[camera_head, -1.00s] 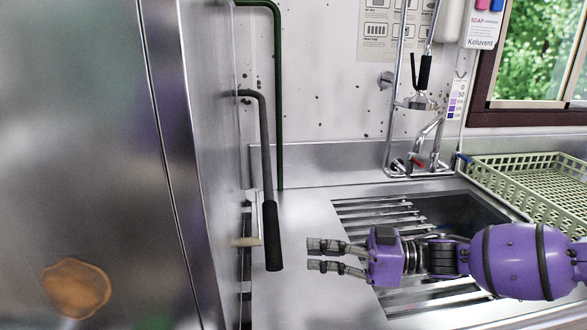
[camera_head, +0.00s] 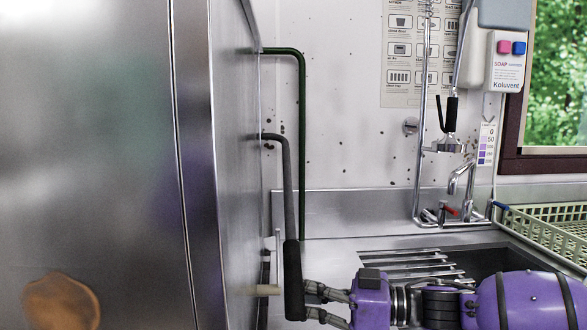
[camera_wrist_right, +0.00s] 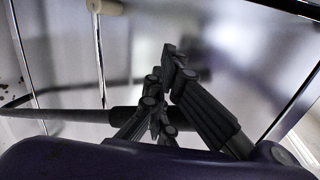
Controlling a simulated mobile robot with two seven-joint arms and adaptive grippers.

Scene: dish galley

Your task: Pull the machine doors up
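The dish machine's steel hood (camera_head: 90,150) fills the left of the head view, with its door panel (camera_head: 235,130) seen edge-on. A dark lever (camera_head: 288,190) bends down beside it and ends in a black grip (camera_head: 293,285). My right gripper (camera_head: 304,298) is at the right side of this grip, and its fingertips partly hide behind or against it. In the right wrist view the dark bar (camera_wrist_right: 85,114) runs to my right gripper's fingers (camera_wrist_right: 163,62), which cross it with their tips close together. Whether they clamp it is unclear. My left gripper is out of view.
A dark green pipe (camera_head: 302,150) runs down the wall behind the lever. To the right are a slatted sink (camera_head: 415,262), a tap with spray hose (camera_head: 450,140), and a pale green dish rack (camera_head: 550,225).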

